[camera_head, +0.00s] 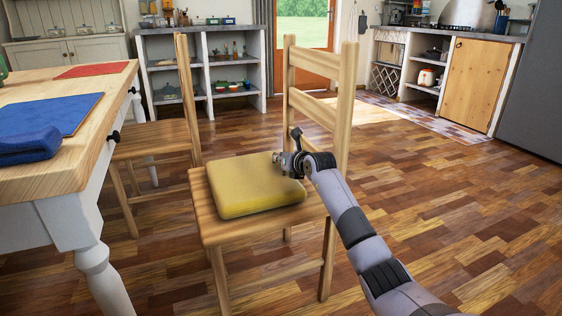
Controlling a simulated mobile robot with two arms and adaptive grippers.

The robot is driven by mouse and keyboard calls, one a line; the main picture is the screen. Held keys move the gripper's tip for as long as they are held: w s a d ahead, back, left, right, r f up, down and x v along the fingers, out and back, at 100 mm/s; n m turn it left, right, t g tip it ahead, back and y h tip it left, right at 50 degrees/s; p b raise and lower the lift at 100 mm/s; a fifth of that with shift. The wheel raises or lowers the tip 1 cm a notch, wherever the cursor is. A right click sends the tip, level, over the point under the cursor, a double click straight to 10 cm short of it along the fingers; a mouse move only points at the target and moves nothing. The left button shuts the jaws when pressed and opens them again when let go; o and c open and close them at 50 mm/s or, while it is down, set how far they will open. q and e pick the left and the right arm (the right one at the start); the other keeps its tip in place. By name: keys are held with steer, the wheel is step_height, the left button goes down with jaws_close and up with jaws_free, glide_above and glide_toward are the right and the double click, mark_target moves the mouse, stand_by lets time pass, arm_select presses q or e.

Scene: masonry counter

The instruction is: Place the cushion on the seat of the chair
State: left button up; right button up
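The yellow cushion (248,186) lies flat on the seat of the wooden chair (222,228), with bare wood showing at the seat's front and left edges. The chair's slatted backrest (315,110) rises behind it. My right gripper (284,155) is at the cushion's right rear corner, over or against its edge. One dark finger part sticks up from it. I cannot tell whether the fingers touch or pinch the cushion. My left gripper is not in view.
A table (88,140) at the left holds a blue mat (60,112), a folded blue cloth (28,145) and a red mat (92,70). A second wooden chair (158,138) stands beside it. The floor to the right is clear, up to the counter (470,85).

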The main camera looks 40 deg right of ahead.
steer(key=o, duration=0.4)
